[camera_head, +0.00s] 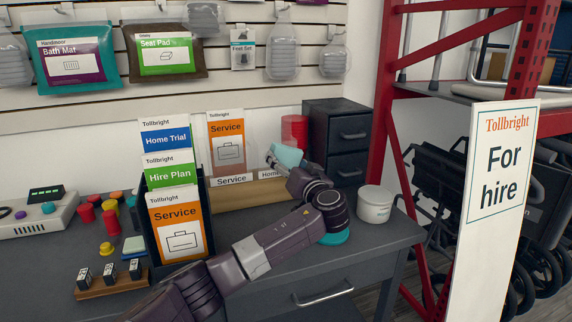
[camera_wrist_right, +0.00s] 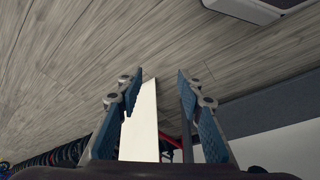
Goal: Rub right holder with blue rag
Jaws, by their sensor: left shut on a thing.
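The right holder (camera_head: 248,196) is a low wooden stand on the counter. It carries an orange Service card (camera_head: 227,143) and front labels reading Service and Home. My left gripper (camera_head: 287,168) is at the holder's right end, shut on the light blue rag (camera_head: 286,155). The rag shows in front of the upper right part of the holder. I cannot tell whether it touches it. My left wrist hides the holder's right end. My right gripper (camera_wrist_right: 158,92) shows only in the right wrist view, open above the wood floor.
A dark holder (camera_head: 206,214) with several leaflets stands left. A white tub (camera_head: 375,204) and dark drawers (camera_head: 338,143) stand right. Stamps (camera_head: 108,279) and a grey device (camera_head: 40,213) are on the left counter. A For hire sign (camera_head: 494,205) stands before a red rack (camera_head: 392,120).

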